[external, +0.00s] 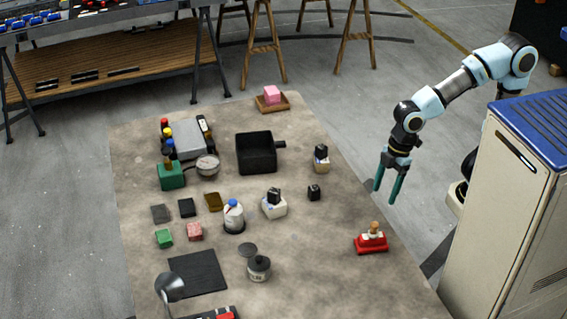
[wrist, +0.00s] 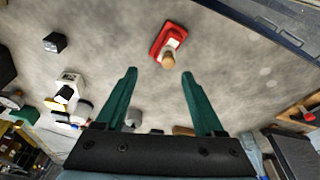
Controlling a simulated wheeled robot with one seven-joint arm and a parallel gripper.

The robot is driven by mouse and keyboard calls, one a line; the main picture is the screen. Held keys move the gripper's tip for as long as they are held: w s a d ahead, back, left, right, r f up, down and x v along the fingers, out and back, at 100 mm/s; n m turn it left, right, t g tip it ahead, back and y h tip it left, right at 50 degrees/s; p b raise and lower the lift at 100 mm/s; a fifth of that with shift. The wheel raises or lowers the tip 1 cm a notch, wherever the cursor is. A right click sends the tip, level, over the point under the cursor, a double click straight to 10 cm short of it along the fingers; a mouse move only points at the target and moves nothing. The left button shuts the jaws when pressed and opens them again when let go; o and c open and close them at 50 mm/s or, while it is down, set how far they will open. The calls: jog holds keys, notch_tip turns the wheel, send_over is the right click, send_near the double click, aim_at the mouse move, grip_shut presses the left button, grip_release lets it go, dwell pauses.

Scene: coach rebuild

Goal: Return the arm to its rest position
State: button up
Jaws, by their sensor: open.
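My gripper (external: 384,188) hangs at the right edge of the table in the external view, with its two green fingers pointing down. The fingers are apart with nothing between them. In the wrist view the gripper (wrist: 158,72) is open and empty too. The arm reaches up and right from it, bent at the elbow, above the cream cabinet. A red block with a wooden knob (external: 371,238) stands on the table below the gripper in the external view. It shows ahead of the fingertips in the wrist view (wrist: 168,42), apart from them.
The table (external: 330,285) holds a black pan (external: 256,152), a pink block on a wooden tray (external: 271,97), a white bottle (external: 233,216), a grey jar (external: 259,268) and several small blocks. The cream cabinet with blue top (external: 520,200) stands at the right. The table's right front is mostly clear.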

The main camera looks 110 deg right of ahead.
jog(key=s+d+f+m+g+p, duration=0.1)
jog(key=s+d+f+m+p, duration=0.1)
jog(key=p, duration=0.5)
jog(key=s+f+m, duration=0.1)
jog(key=s+m, duration=0.1)
jog(key=s, duration=0.1)
jog(key=shift+s+d+f+h, duration=0.15)
jog(key=shift+s+d+h, duration=0.2)
jog(key=shift+h, duration=0.05)
dwell(0.4)
